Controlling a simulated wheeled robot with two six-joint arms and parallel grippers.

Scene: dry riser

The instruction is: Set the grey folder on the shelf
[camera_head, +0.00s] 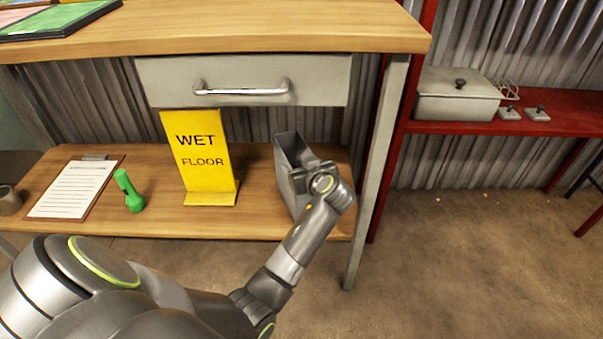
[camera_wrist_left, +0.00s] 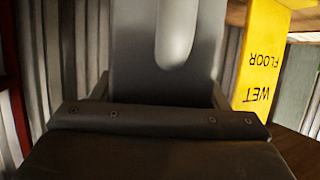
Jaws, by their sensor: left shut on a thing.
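The grey folder (camera_head: 286,158), an upright open-topped file box, is at the right end of the lower wooden shelf (camera_head: 250,222). My left gripper (camera_head: 308,175) is shut on it from the front right. The wrist and gripper hide part of the folder and its lower edge, so I cannot tell whether its base touches the shelf. In the left wrist view the folder's grey face (camera_wrist_left: 130,50), with a pale rounded slot, fills the middle above the dark gripper. My right gripper is not in view.
A yellow wet floor sign (camera_head: 200,160) stands left of the folder. A drawer (camera_head: 245,80) hangs above. A table leg (camera_head: 376,170) stands close on the right.

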